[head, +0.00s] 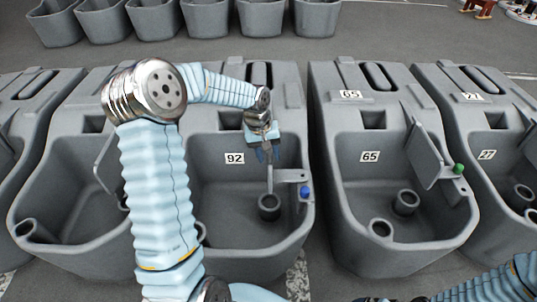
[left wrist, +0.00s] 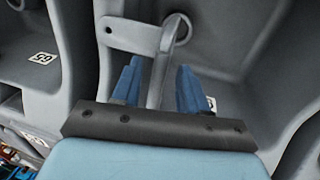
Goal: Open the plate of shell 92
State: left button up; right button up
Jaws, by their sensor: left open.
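Shell 92 (head: 222,215) is a grey open tank with a white "92" label (head: 234,158) on its inner back wall. Its grey plate (head: 270,178) shows nearly edge-on at the right side of the tank, by a flat bracket (head: 290,175) and a blue knob (head: 305,193). My left gripper (head: 265,153) reaches down into the shell at the plate's upper part. In the left wrist view, the blue fingers (left wrist: 158,88) are open, one on each side of the thin grey plate edge (left wrist: 157,78). Contact cannot be told. My right gripper is out of view.
Shell 65 (head: 395,240) stands close on the right, with a tilted plate (head: 428,155) and green knob (head: 458,169). Shell 27 (head: 500,165) is beyond it. Another shell (head: 65,180) adjoins on the left. Several grey bins (head: 155,20) line the back across open floor.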

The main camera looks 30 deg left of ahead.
pick_arm(q)
jog(key=shift+f, duration=0.1)
grip_shut()
dwell(0.5)
